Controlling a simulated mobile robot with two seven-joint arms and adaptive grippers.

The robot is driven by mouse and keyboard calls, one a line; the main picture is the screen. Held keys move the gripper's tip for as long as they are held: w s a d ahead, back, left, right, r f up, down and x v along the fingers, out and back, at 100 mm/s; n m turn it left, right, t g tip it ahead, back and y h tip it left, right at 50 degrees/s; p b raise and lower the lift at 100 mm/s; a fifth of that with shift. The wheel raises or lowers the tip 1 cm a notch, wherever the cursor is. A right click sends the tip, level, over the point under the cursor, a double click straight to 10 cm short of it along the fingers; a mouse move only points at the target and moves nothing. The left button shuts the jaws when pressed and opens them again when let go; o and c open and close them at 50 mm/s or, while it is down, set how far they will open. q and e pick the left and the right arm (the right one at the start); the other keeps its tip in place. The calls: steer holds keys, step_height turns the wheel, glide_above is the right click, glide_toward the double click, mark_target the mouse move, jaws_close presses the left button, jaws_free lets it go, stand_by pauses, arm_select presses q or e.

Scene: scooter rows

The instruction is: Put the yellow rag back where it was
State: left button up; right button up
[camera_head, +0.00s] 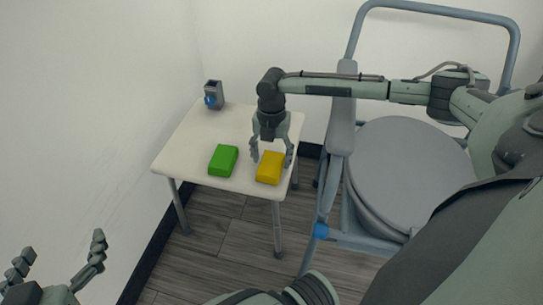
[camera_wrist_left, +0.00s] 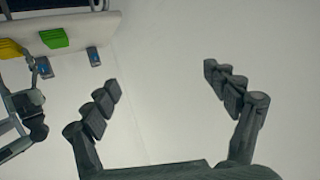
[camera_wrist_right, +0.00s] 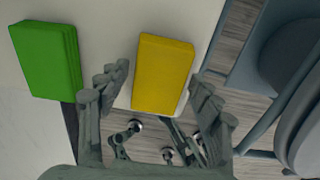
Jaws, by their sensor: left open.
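The yellow rag (camera_head: 270,168), a folded block, lies on the white table (camera_head: 196,135) near its front right corner. My right gripper (camera_head: 272,158) points down at it with its fingers spread. In the right wrist view the rag (camera_wrist_right: 163,75) shows between the open fingertips (camera_wrist_right: 160,82), with gaps on both sides. The rag also shows at the upper left of the left wrist view (camera_wrist_left: 10,48). My left gripper (camera_head: 58,262) is open and empty at the lower left, far from the table; its spread fingers fill the left wrist view (camera_wrist_left: 170,85).
A green folded rag (camera_head: 223,160) lies left of the yellow one, a small gap between. A grey holder with a blue part (camera_head: 213,95) stands at the table's back left. A grey chair-like frame with a round seat (camera_head: 405,165) stands right of the table. The table's middle is clear.

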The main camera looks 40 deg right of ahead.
mark_target(272, 161)
steer(key=shift+o, duration=0.6)
steer(key=shift+r, duration=0.1)
arm_select(q)
steer(key=s+a+f+g+y+p, duration=0.2)
steer(key=s+a+f+g+y, duration=0.1)
steer(key=s+a+f+g, duration=0.2)
steer(key=shift+s+a+f+n, duration=0.4)
steer(key=shift+s+a+f, duration=0.05)
steer(key=shift+a+f, duration=0.8)
arm_select(e)
step_height(272, 161, up, 12)
